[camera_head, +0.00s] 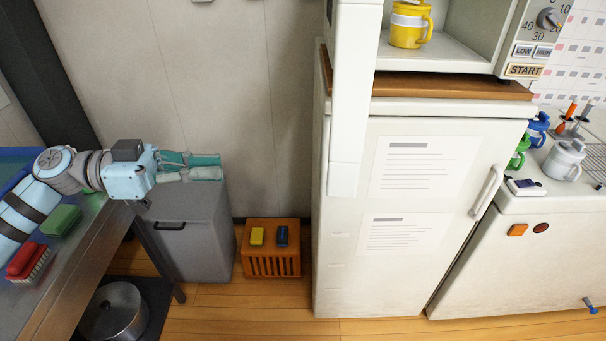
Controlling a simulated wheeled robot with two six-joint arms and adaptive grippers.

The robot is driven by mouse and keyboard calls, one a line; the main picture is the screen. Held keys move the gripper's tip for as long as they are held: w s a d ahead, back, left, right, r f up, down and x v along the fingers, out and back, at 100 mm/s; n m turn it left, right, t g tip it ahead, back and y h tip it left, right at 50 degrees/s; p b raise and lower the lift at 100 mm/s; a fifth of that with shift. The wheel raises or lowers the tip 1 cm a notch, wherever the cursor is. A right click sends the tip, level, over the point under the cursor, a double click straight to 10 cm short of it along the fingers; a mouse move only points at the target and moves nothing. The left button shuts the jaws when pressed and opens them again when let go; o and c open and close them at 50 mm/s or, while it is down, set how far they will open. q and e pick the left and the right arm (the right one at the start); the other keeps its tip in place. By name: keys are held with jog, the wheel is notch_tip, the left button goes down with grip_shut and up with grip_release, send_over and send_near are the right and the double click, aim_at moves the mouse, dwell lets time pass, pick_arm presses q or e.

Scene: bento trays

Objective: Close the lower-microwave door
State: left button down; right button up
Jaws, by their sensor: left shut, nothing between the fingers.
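The lower microwave (516,40) stands on a wooden board on top of a white fridge. Its cavity is open to view, and a yellow mug (408,24) stands inside. A white upright slab (350,90), seen nearly edge-on at the left of the cavity, looks like its door standing open toward me. The top of the slab is cut off by the frame. My left gripper (220,167) is shut and empty, pointing right, well to the left of the door and apart from it. My right gripper is not in view.
The white fridge (400,270) has a handle (487,191) at its right. A grey bin (190,240) and a wooden crate (272,268) stand on the floor at left. A metal table (75,265) is at far left. Wall space between gripper and fridge is clear.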

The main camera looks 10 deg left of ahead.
pick_arm(q)
jog(key=s+d+r+m+g+h, duration=0.2)
jog(key=s+d+r+m+g, duration=0.15)
jog(key=s+r, duration=0.25)
jog(key=w+d+p, duration=0.2)
jog(key=d+p, duration=0.5)
jog(key=d, duration=0.5)
jog(key=shift+w+d+f, duration=0.25)
jog(key=shift+d+f, duration=0.15)
jog(key=shift+n+t, duration=0.25)
jog(key=shift+t, duration=0.1)
